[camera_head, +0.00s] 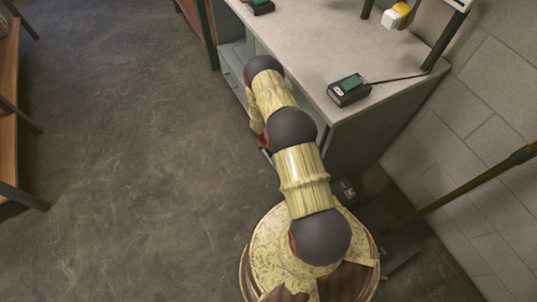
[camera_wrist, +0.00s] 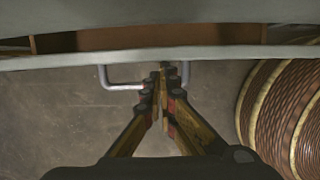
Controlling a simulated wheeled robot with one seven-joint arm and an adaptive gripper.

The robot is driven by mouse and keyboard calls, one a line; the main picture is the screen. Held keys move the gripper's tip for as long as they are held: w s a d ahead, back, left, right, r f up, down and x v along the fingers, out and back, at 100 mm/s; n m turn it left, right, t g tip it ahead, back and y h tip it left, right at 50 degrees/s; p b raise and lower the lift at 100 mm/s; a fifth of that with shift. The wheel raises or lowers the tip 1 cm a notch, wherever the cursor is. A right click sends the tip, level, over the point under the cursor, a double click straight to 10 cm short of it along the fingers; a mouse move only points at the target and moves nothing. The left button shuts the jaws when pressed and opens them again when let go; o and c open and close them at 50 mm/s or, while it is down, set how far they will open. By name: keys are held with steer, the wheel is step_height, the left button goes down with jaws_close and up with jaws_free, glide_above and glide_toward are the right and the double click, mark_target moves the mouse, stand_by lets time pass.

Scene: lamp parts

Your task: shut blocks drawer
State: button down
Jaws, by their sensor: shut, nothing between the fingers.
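A drawer front (camera_wrist: 70,60) runs as a pale grey-green strip across the upper wrist view. A metal bar handle (camera_wrist: 120,86) sticks out from it. Behind its top edge a brown strip (camera_wrist: 75,42) shows in a narrow gap below the bench, so the drawer stands a little open. Its contents are not visible. My gripper (camera_wrist: 165,68) is shut and empty, its tips at the drawer front within the handle's span; whether they touch is unclear. In the head view the grey-green bench (camera_head: 350,135) shows, but my arm hides the gripper and this drawer.
On the pale benchtop (camera_head: 320,50) sit a small black device with a green top (camera_head: 349,89), its cable, and a yellow-and-white part (camera_head: 396,15). A wooden shelf (camera_head: 8,120) stands at far left. The floor (camera_head: 140,150) between is clear. A block wall (camera_head: 480,100) stands right.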

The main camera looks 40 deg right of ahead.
steer(key=shift+r, duration=0.1)
stand_by(0.3)
steer(key=s+v, duration=0.1)
steer(key=v, duration=1.1)
steer(key=s+a+f+n+g+p, duration=0.1)
steer(key=s+a+f+n+p, duration=0.15)
steer(key=a, duration=0.45)
steer(key=s+a+f+n+p, duration=0.1)
steer(key=s+a+f, duration=0.15)
steer(key=a, duration=0.55)
steer(key=s+f+h+p, duration=0.2)
steer(key=s+f+h, duration=0.15)
steer(key=s, duration=0.25)
steer(key=s+d+f+m+h+b, duration=0.1)
steer(key=d+f+m+h+b, duration=0.1)
steer(key=d, duration=1.2)
steer(key=shift+d+f+m+b, duration=0.15)
steer(key=shift+f+m+b, duration=0.6)
steer(key=shift+f+b, duration=0.7)
